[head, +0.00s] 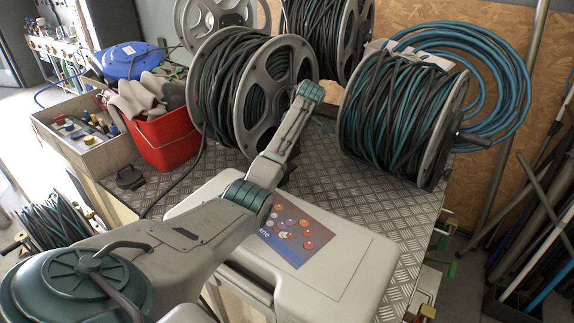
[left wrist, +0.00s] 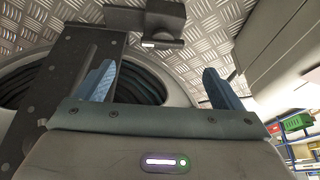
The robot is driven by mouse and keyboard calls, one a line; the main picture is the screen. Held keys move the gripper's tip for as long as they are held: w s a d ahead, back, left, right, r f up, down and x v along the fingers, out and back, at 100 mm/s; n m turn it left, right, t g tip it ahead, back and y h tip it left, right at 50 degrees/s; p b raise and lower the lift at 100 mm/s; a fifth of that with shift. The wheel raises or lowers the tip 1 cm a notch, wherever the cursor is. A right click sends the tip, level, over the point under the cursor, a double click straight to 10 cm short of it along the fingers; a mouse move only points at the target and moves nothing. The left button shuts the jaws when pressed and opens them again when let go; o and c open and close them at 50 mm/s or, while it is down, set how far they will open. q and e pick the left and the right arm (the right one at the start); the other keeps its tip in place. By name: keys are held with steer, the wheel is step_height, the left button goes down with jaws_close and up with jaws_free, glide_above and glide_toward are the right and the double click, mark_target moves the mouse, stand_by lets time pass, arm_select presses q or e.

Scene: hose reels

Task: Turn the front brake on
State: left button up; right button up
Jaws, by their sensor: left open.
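My left gripper (left wrist: 160,72) is open in the left wrist view, its two blue fingers apart with nothing held between them. Beyond the fingers is a pale round reel flange with dark coils (left wrist: 38,82). A dark bolted bar (left wrist: 72,82) stands at the left finger, and a dark block (left wrist: 146,20) with a small white mark lies above. I cannot tell which part is the front brake. In the head view my left arm reaches toward the front hose reel (head: 276,92); the gripper itself is hidden there. My right gripper is in neither view.
A pale case (head: 345,270) lies in front on the tread-plate top (head: 330,165). A red bucket (head: 168,140) with gloves stands left of the front reel. Another hose reel (head: 395,115) stands to the right. A small black object (head: 130,178) lies near the left edge.

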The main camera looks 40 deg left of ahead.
arm_select(q)
steer(key=x, duration=0.5)
steer(key=p+x, duration=0.1)
steer(key=x, duration=0.4)
steer(key=shift+s+a+f, duration=0.15)
steer(key=shift+s+f, duration=0.05)
steer(key=shift+s, duration=0.05)
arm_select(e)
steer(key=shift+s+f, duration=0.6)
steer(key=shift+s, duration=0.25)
arm_select(q)
steer(key=c, duration=1)
